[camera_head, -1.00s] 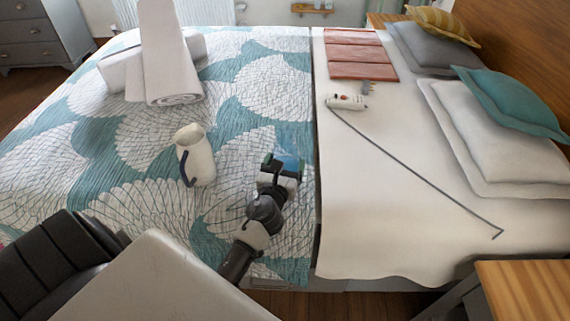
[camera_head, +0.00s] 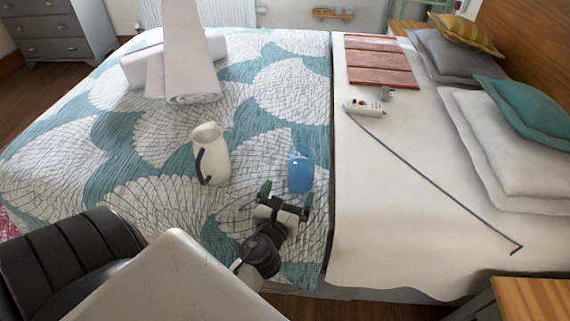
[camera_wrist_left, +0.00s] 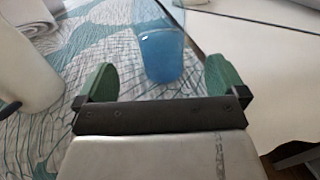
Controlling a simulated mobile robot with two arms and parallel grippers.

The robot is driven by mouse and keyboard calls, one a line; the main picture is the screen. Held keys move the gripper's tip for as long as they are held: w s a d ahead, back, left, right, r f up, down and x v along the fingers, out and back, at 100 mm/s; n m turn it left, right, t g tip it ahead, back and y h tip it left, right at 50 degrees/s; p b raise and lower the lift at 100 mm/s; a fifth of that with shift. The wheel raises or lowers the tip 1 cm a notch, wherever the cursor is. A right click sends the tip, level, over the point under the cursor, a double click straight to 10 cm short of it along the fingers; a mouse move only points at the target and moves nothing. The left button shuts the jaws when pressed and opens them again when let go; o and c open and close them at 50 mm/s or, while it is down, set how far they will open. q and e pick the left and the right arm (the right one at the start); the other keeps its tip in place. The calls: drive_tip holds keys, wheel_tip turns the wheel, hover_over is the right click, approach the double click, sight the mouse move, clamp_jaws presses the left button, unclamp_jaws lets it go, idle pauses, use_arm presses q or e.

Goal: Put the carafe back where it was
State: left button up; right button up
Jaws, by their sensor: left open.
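A blue, see-through vessel (camera_head: 300,173), which I take to be the carafe, stands upright on the patterned quilt near the white sheet's edge. In the left wrist view it shows as clear glass with a blue lower part (camera_wrist_left: 162,55), just beyond the fingertips. My left gripper (camera_head: 286,197) is open and empty, on the near side of the vessel with a small gap. Its green fingertips (camera_wrist_left: 160,72) are spread in the left wrist view. My right gripper is not in view.
A cream jug (camera_head: 213,158) with a dark handle stands left of the vessel. Rolled white towels (camera_head: 192,85) lie farther back. Pillows (camera_head: 510,155) line the right side.

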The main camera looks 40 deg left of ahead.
use_arm(q)
drive_tip(key=shift+v, duration=1.1)
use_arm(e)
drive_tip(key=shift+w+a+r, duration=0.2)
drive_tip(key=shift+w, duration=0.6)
